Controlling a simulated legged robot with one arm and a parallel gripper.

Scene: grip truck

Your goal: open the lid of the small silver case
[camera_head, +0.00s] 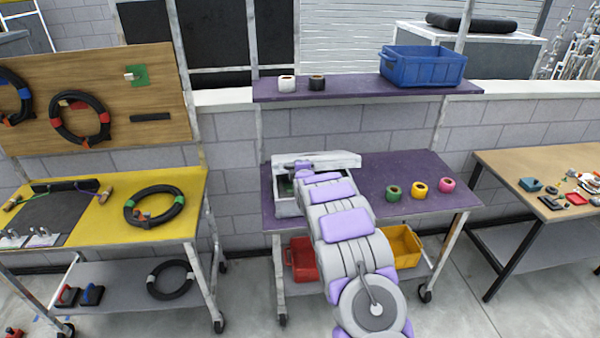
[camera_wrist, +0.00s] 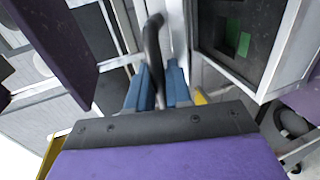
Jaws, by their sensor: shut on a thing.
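The small silver case (camera_head: 288,209) stands on the purple table, left of its middle. Its pale lid (camera_head: 335,160) is raised, with a gap below showing a dark interior and a bit of green. My arm hides the case's right part. In the wrist view, my gripper (camera_wrist: 157,88) has its blue fingers closed around a dark curved handle (camera_wrist: 152,45). The case's dark interior shows at the right there, with a green block (camera_wrist: 238,42) inside. My gripper is mostly hidden in the head view.
Green, yellow and pink rolls (camera_head: 419,187) stand right of the case on the purple table (camera_head: 375,172). A shelf (camera_head: 350,89) above holds a blue crate (camera_head: 423,66) and two rolls. Red (camera_head: 302,259) and yellow bins (camera_head: 402,245) sit below. Workbenches stand left and right.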

